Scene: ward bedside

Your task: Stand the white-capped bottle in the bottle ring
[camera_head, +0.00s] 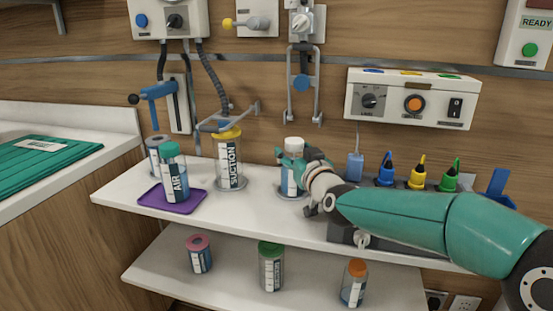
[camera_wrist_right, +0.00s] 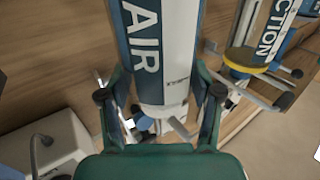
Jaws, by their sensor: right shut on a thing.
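The white-capped bottle (camera_head: 292,182) is upright at the back middle of the upper shelf, below a wall bracket. My right gripper (camera_head: 296,162) is shut on its upper part from the right. In the right wrist view the bottle (camera_wrist_right: 163,50), with an AIR label, lies between the two fingers (camera_wrist_right: 160,95). A grey ring (camera_head: 283,191) shows around the bottle's foot on the shelf. I cannot tell whether the bottle's bottom rests fully inside it. My left gripper is not in view.
A yellow-capped SUCTION bottle (camera_head: 229,165) stands left of it. A green-capped AIR bottle (camera_head: 173,178) is on a purple tray (camera_head: 152,201). The lower shelf (camera_head: 225,278) holds several bottles.

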